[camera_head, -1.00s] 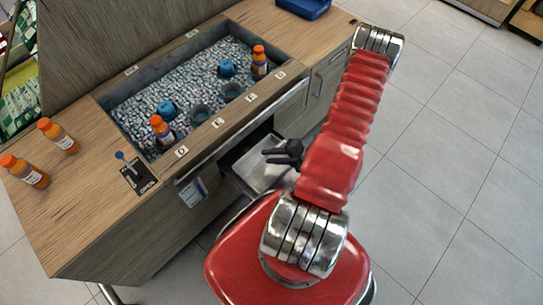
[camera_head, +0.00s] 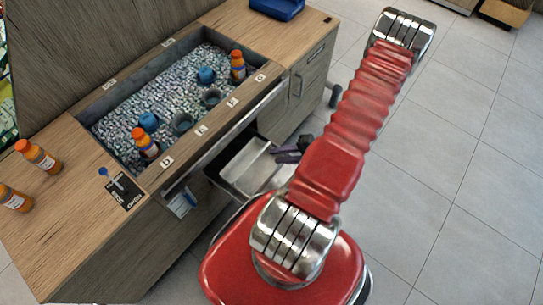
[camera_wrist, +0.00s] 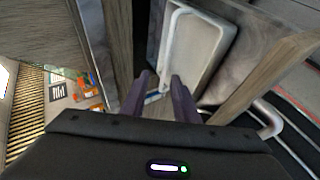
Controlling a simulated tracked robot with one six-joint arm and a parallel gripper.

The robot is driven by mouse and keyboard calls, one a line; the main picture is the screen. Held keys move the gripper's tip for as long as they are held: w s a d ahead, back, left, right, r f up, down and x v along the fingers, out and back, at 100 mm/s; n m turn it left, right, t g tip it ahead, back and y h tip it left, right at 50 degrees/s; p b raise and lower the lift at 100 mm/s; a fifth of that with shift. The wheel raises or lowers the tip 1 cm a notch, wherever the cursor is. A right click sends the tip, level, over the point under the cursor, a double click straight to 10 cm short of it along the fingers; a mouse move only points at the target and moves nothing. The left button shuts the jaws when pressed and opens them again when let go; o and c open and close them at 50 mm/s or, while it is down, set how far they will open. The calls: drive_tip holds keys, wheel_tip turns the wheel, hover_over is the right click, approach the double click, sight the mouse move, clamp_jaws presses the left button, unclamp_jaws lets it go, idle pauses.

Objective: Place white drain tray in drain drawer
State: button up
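The white drain tray (camera_wrist: 200,48) is a pale shallow tray with a raised rim. It lies within the pulled-out drain drawer (camera_wrist: 258,76), beside a grey drawer wall; I cannot tell if it is fully seated. In the head view the tray (camera_head: 244,160) shows as a light panel inside the drawer (camera_head: 222,178) under the counter. My gripper (camera_wrist: 160,80) has its two dark fingers apart, with a gap between them, near the tray's end. In the head view my gripper (camera_head: 287,153) is at the drawer's right side. My arm hides part of the drawer.
Above the drawer, the wooden counter (camera_head: 70,215) has a sunken bin of grey pebbles (camera_head: 170,95) with orange bottles and blue pieces. Two more bottles (camera_head: 38,155) stand at the left. A blue box (camera_head: 277,8) sits at the back. Tiled floor (camera_head: 450,150) at the right is clear.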

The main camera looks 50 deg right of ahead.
drive_tip(key=shift+v, duration=0.9)
drive_tip(key=w+a+r+n+g, duration=0.3)
drive_tip(key=a+r+n, duration=0.1)
drive_tip(key=r+n, duration=0.4)
drive_tip(key=w+a+r+n+g, duration=0.2)
drive_tip(key=w+a+r+n, duration=0.2)
drive_tip(key=r+n, duration=0.4)
drive_tip(key=w+a+r+n+g, duration=0.3)
drive_tip(key=a+r+n, duration=0.1)
drive_tip(key=r+n, duration=0.4)
drive_tip(key=s+a+r+n+t+h, duration=0.1)
drive_tip(key=s+a+r+n+h, duration=0.1)
drive_tip(key=a+r+n, duration=0.6)
drive_tip(key=s+a+r+n+t+h, duration=0.2)
drive_tip(key=a+r+n, duration=0.6)
drive_tip(key=n, duration=1.1)
wheel_tip(320, 180, up, 4)
drive_tip(key=shift+s+f+h, duration=0.15)
drive_tip(key=shift+s+h, duration=0.3)
drive_tip(key=shift+h, duration=0.35)
drive_tip(key=shift+d, duration=0.1)
